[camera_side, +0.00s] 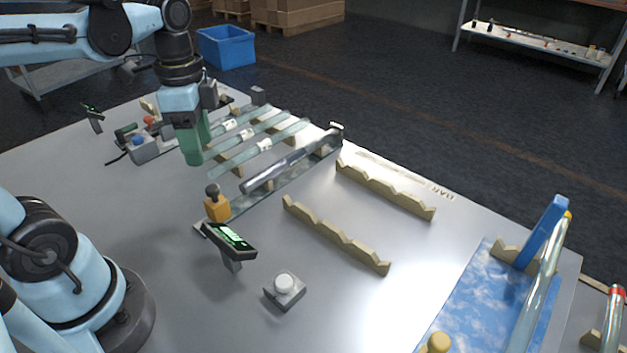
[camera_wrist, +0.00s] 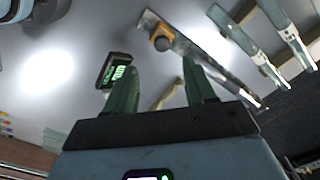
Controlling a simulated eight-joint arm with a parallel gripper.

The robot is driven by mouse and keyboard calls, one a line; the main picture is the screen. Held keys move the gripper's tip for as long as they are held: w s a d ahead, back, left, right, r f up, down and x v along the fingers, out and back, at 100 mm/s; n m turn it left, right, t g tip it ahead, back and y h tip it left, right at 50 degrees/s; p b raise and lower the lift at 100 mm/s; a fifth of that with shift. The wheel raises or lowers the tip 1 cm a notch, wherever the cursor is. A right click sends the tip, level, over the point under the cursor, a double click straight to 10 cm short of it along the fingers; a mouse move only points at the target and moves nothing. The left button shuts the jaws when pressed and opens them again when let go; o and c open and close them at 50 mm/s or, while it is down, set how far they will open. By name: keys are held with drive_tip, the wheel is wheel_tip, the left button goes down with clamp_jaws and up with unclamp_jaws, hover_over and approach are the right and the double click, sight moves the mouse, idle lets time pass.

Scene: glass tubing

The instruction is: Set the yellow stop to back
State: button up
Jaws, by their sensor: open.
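The yellow stop (camera_side: 216,207) is a small orange-yellow block with a dark round knob on top. It sits upright near the near-left end of a flat metal rail (camera_side: 268,185) beside the glass tubes. In the wrist view the stop (camera_wrist: 158,31) shows beyond my fingertips, near one end of the rail (camera_wrist: 205,62). My gripper (camera_side: 194,160) has green fingers pointing down, above the table and behind the stop in the side view. In the wrist view my gripper (camera_wrist: 158,68) is open with nothing held between its fingers.
Several glass tubes (camera_side: 258,148) lie on notched supports, with a darker tube (camera_side: 290,162) nearest the rail. A small display (camera_side: 231,237) and a button box (camera_side: 285,289) stand in front of the stop. Empty notched racks (camera_side: 335,234) lie right. A blue-patterned board (camera_side: 475,300) is further right.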

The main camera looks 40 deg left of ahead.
drive_tip(key=shift+r, duration=1.35)
drive_tip(key=w+d+f+n+t, duration=0.3)
drive_tip(key=d+f+n+t, duration=0.2)
drive_tip(key=n+t, duration=0.2)
drive_tip(key=shift+n, duration=1)
